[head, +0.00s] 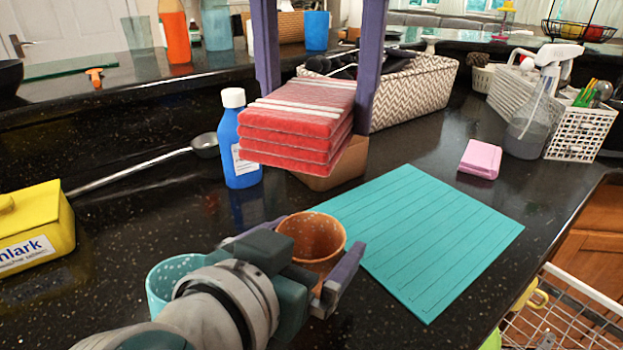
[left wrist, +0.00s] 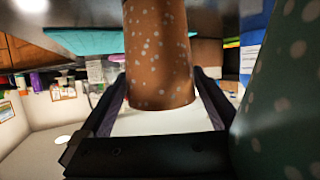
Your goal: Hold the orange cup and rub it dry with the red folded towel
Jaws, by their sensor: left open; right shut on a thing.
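The orange speckled cup (head: 312,238) stands upright on the dark counter, its open top facing up. My left gripper (head: 306,252) is open, with one finger on each side of the cup. The left wrist view also shows the cup (left wrist: 158,55) between the fingers (left wrist: 160,95); I cannot tell whether they touch it. The red folded towel (head: 298,120), with white stripes, is held above the counter behind the cup. My right gripper (head: 316,88) comes down from above and is shut on the towel, one finger at each side.
A teal speckled cup (head: 170,282) stands close left of my left gripper. A teal ridged mat (head: 430,235) lies to the right. A blue bottle (head: 236,145) and a brown box (head: 340,170) stand near the towel. A yellow container (head: 35,228) is at the left.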

